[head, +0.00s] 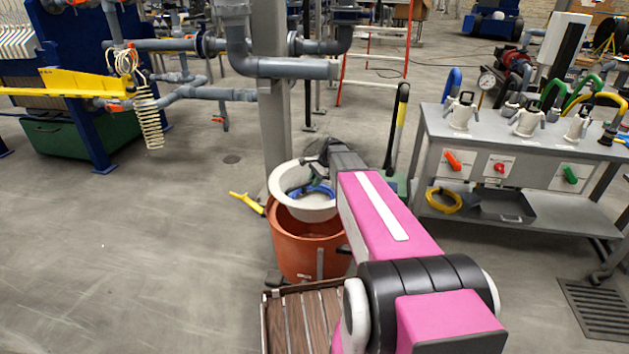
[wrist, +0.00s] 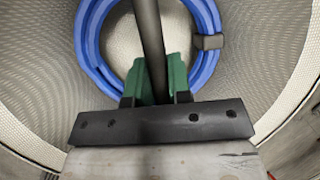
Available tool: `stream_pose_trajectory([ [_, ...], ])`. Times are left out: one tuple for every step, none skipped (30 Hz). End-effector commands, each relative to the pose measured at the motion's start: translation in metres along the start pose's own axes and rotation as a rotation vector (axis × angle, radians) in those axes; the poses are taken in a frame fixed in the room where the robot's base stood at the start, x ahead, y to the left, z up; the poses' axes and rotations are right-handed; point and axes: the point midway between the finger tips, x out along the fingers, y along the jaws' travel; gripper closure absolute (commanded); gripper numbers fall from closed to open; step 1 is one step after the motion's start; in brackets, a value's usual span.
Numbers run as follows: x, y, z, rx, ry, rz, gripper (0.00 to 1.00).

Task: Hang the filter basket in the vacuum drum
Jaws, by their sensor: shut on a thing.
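The filter basket (head: 281,184) is a white, round, open bowl in the middle of the head view. The orange vacuum drum (head: 298,254) stands below it, part of its dark inside showing under the basket. The basket overlaps the drum's mouth; I cannot tell whether its underside is inside or just above it. My gripper (head: 318,158) is over the basket. In the wrist view its green fingers (wrist: 155,82) are shut on a dark bar (wrist: 148,35), seemingly the basket's handle. The basket's mesh wall (wrist: 42,75) surrounds them, and a blue hose coil (wrist: 88,50) lies behind.
A slatted wooden platform (head: 293,318) sits in front of the drum. A grey post (head: 273,120) rises behind it. A yellow-handled tool (head: 246,202) lies left of it. A grey bench (head: 515,146) with valves stands right. The floor at left is clear.

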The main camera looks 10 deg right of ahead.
Motion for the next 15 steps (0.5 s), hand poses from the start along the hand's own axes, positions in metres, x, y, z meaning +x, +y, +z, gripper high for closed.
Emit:
stream_pose_trajectory([
  [0.001, 0.0, 0.0, 0.0, -0.001, -0.001, 1.0],
  [0.002, 0.0, -0.001, 0.0, -0.001, -0.001, 1.0],
  [0.003, 0.0, -0.001, 0.0, -0.001, -0.001, 1.0],
  [0.004, 0.001, -0.001, 0.0, -0.001, -0.001, 1.0],
  [0.004, 0.001, -0.002, 0.0, -0.001, -0.001, 1.0],
  [0.005, 0.001, -0.002, 0.0, -0.001, -0.001, 1.0],
  [0.006, 0.001, -0.002, 0.0, -0.001, -0.001, 1.0],
  [0.007, 0.001, -0.003, 0.0, -0.001, -0.001, 1.0],
  [0.008, 0.001, -0.003, 0.0, -0.001, -0.001, 1.0],
  [0.009, 0.002, -0.004, 0.0, -0.001, -0.001, 1.0],
  [0.01, 0.002, -0.004, -0.001, -0.001, -0.001, 1.0],
  [0.011, 0.002, -0.004, 0.0, -0.001, -0.001, 1.0],
  [0.011, 0.002, -0.005, 0.0, -0.001, -0.001, 1.0],
  [0.012, 0.003, -0.005, 0.0, -0.001, -0.001, 1.0],
  [0.013, 0.003, -0.005, 0.0, -0.001, -0.001, 1.0],
])
